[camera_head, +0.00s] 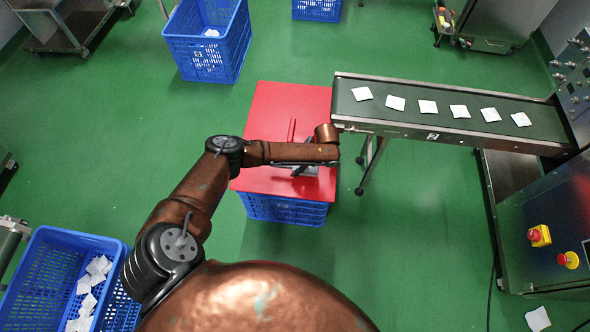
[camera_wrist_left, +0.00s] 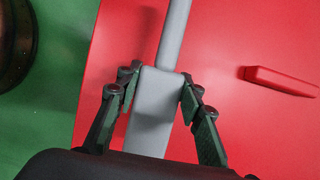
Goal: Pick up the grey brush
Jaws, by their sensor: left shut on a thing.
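The grey brush (camera_wrist_left: 151,112) shows in the left wrist view as a broad grey block with a long thin grey shaft running up the picture. It lies over the red tabletop. My left gripper (camera_wrist_left: 159,84) has one dark finger on each side of the block and is shut on it. In the head view my left gripper (camera_head: 302,170) is over the near right part of the red tabletop, and my wrist partly hides it. The brush is hard to make out there. The lower end of the brush is cut off in the wrist view. My right gripper is not in view.
The red tabletop (camera_head: 262,110) rests on a blue crate (camera_head: 285,210). A small red bar (camera_wrist_left: 280,81) lies on it, right of the brush. A conveyor (camera_head: 455,125) with several white teabags stands at the right. Other blue crates (camera_head: 205,60) stand on the green floor.

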